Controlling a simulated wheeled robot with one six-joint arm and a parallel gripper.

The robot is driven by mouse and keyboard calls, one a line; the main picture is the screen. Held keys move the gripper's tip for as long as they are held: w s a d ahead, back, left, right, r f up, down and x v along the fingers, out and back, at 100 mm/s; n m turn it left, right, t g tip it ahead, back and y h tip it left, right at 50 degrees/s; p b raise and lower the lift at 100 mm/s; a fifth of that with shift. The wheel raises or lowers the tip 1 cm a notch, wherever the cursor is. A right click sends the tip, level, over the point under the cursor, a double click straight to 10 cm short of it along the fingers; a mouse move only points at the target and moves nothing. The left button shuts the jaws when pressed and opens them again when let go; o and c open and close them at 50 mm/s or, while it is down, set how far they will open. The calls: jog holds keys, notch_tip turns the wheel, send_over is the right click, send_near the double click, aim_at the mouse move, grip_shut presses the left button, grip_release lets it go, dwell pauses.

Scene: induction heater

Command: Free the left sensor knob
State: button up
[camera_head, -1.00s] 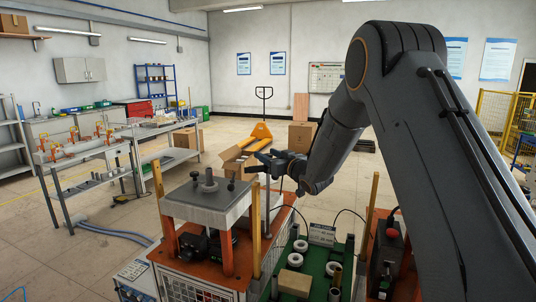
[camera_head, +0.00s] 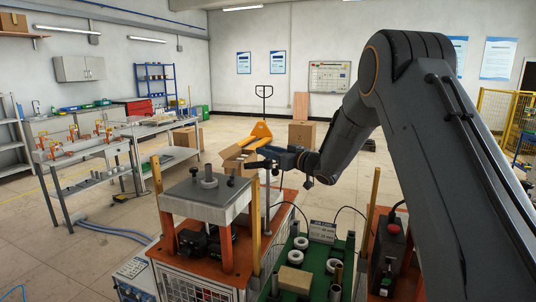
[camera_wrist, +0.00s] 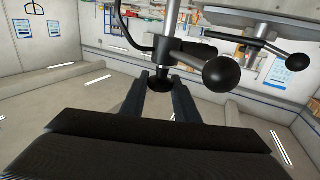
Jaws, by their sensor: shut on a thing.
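In the wrist view my gripper (camera_wrist: 160,84) is shut on a small black knob (camera_wrist: 160,82) below a thin upright stem. A larger black ball (camera_wrist: 221,73) on a silver bar sits just right of the fingers, and another black ball lever (camera_wrist: 292,60) is farther right. In the head view my gripper (camera_head: 262,158) is at the top of a thin upright rod (camera_head: 267,200), right of the heater's grey top plate (camera_head: 206,197). The held knob is too small to make out there, and I cannot tell whether it is the left sensor knob.
Black knobs (camera_head: 194,172) and a central round post (camera_head: 208,178) stand on the grey plate. A green tray (camera_head: 314,266) with white rings is in front. A control box with a red button (camera_head: 390,255) stands at the right.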

jog(key=shift+r, duration=0.1)
dwell(0.3)
jog(key=o, duration=1)
jog(key=shift+c, duration=0.2)
jog(key=b+v, duration=0.2)
jog(key=v, duration=0.5)
jog(key=shift+s+d+b, duration=0.2)
jog(key=shift+d+b, duration=0.15)
jog(key=shift+b, duration=0.05)
